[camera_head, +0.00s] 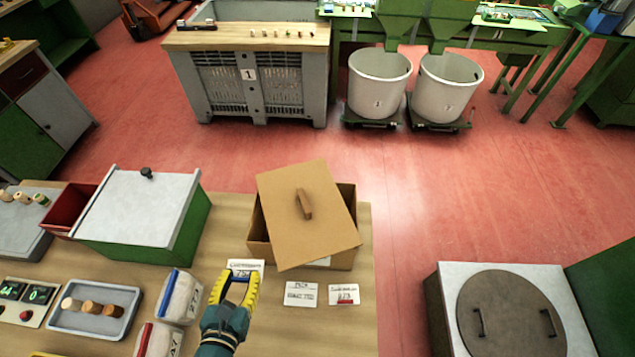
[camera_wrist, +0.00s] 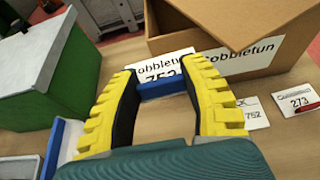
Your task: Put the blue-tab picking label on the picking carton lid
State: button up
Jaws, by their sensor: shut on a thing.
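The picking label (camera_head: 244,265) is a white card printed with 752; in the wrist view (camera_wrist: 160,68) its blue tab sits between my fingertips. My gripper (camera_head: 237,283) is shut on this blue tab, with yellow ribbed fingers on either side of it (camera_wrist: 165,92). The label is just in front of the carton; whether it touches the table is unclear. The carton lid (camera_head: 285,235) is a tan board with a wooden handle (camera_head: 304,204). It lies askew over the open brown carton (camera_head: 346,258), leaving gaps at the edges. The lid shows partly in the wrist view (camera_wrist: 230,18).
Two other white cards lie right of my gripper, one plain-looking (camera_head: 300,294) and one red-tabbed (camera_head: 344,294). A green box with a grey lid (camera_head: 140,205), white bags (camera_head: 180,297) and a tray of corks (camera_head: 65,321) stand left.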

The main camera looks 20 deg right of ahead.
jog(key=s+d+r+m+h+p, duration=0.1)
jog(key=s+d+r+p, duration=0.35)
jog(key=r+p, duration=0.45)
jog(key=s+d+r+m+h+p, duration=0.1)
jog(key=s+d+r+p, duration=0.2)
jog(key=d+r+p, duration=0.55)
jog(key=m+g+h+b, duration=0.3)
jog(key=b, duration=0.8)
send_over(328, 227)
notch_tip(328, 227, down, 7)
notch_tip(328, 227, down, 9)
jog(key=shift+f+b, duration=0.1)
jog(key=shift+b, duration=0.2)
